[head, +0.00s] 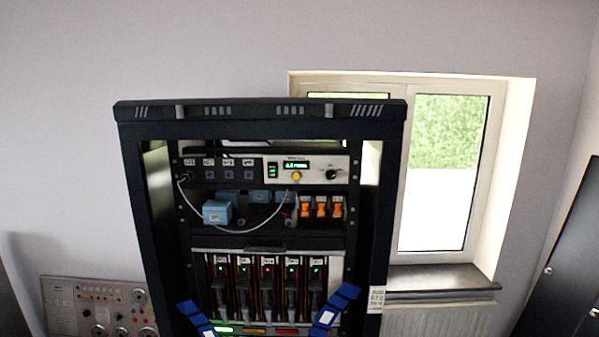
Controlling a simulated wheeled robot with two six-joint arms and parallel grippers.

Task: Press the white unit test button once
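The white unit (313,170) sits at the upper right of the black rack. Its front has a small green-lit display (295,165), a round yellow button (296,176) below the display, a black knob (332,174) at right and a dark switch block at left. My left gripper (196,319) shows as blue parts at the bottom, in front of the rack's lower left. My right gripper (336,306) shows as blue parts at the lower right of the rack. Both are well below the white unit and apart from it. Their finger gaps are not clear.
The black rack (262,112) also holds a dark panel with labelled sockets (221,170), blue boxes (217,212) with a looping grey cable, orange switches (321,207) and a row of modules with lights. A grey control panel (97,307) stands at left, a window (441,170) behind right.

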